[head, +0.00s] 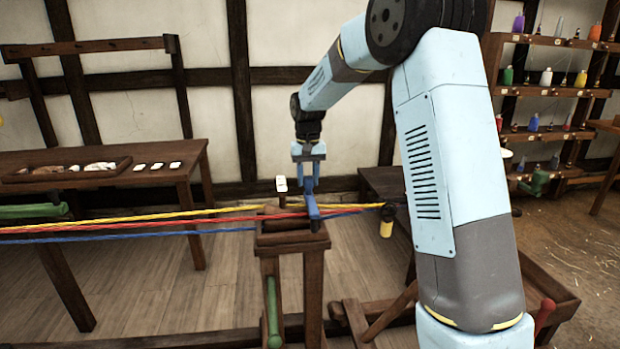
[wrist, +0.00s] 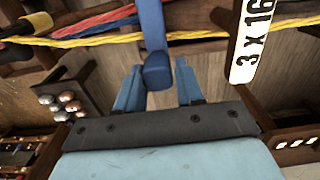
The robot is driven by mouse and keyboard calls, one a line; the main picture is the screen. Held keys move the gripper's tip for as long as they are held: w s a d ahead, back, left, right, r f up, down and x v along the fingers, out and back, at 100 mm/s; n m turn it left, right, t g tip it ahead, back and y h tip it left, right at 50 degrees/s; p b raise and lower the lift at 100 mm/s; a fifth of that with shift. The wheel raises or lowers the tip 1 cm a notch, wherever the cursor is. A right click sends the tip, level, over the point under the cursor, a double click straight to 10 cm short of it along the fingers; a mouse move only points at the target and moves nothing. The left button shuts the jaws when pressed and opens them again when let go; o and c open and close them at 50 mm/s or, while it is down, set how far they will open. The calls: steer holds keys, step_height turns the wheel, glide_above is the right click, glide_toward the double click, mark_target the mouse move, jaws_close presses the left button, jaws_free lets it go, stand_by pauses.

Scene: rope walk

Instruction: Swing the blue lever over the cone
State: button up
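The blue lever (head: 313,209) stands at the wooden stand (head: 285,240), where the coloured strands pass. It also shows in the wrist view (wrist: 152,30), its thick end pointing toward my gripper. My gripper (head: 308,178) points down over the lever.
Yellow strand (head: 140,217), red strand (head: 140,224) and blue strand (head: 140,236) run in from the left across the stand. A white label (wrist: 252,40) stands close beside the lever. A table (head: 190,155) is at the left and a shelf (head: 550,90) at the right.

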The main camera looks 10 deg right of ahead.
steer(key=o, duration=0.3)
steer(key=shift+o, duration=0.2)
step_height(320, 180, up, 14)
steer(key=shift+f, duration=0.15)
stand_by(0.3)
